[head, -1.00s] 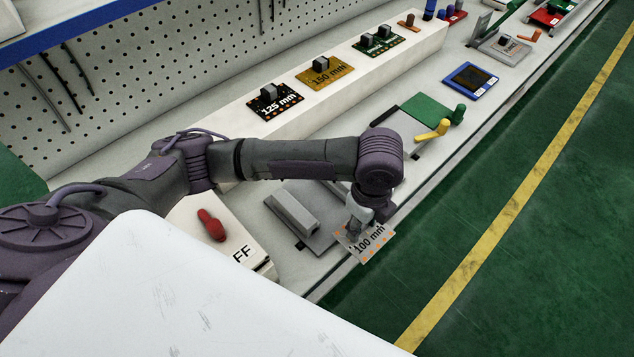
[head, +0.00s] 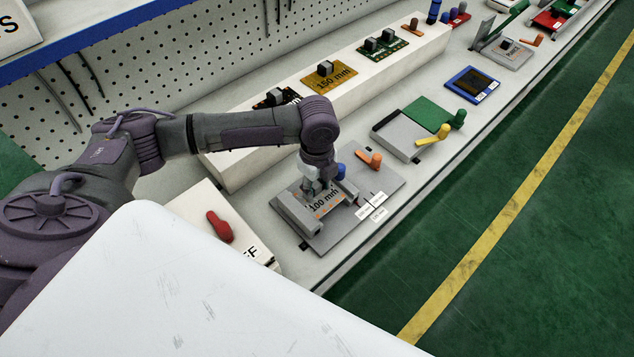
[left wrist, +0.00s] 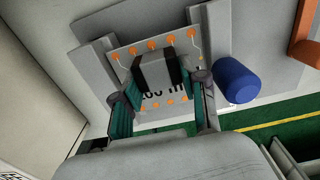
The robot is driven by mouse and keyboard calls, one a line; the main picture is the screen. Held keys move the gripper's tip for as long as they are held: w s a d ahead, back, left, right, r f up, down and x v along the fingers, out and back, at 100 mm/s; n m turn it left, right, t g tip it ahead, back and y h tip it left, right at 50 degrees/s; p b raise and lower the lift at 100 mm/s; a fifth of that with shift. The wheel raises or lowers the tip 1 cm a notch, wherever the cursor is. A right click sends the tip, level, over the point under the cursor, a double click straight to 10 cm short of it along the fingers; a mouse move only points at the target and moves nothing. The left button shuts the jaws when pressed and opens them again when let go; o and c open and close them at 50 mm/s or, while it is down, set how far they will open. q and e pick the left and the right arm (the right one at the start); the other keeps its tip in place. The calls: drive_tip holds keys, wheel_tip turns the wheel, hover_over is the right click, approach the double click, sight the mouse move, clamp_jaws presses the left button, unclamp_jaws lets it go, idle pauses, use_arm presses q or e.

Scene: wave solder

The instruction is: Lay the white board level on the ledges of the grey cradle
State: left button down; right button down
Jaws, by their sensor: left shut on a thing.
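The white board (head: 325,203), marked "100 mm" with orange pads, is over the grey cradle (head: 352,232), between its two rails. My left gripper (head: 318,188) is shut on the block on top of the board. In the left wrist view, the board (left wrist: 124,62) lies between the left rail (left wrist: 93,75) and right rail (left wrist: 217,50), with the gripper fingers (left wrist: 160,88) on either side of the dark grey block (left wrist: 160,72). The board looks roughly aligned with the rails. I cannot tell whether it touches the ledges. My right gripper is not in view.
A blue knob (left wrist: 237,80) stands close beside the right rail. An orange handle (head: 370,160) is on the cradle's plate. Other boards stand on the white riser (head: 420,52) behind. A box with a red switch (head: 218,226) is at left.

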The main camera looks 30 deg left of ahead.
sight(317, 186)
use_arm(q)
drive_tip(key=shift+f, duration=0.15)
drive_tip(key=c, duration=0.9)
unclamp_jaws()
wheel_tip(317, 186, up, 12)
drive_tip(key=b, duration=0.1)
drive_tip(key=shift+r, duration=0.2)
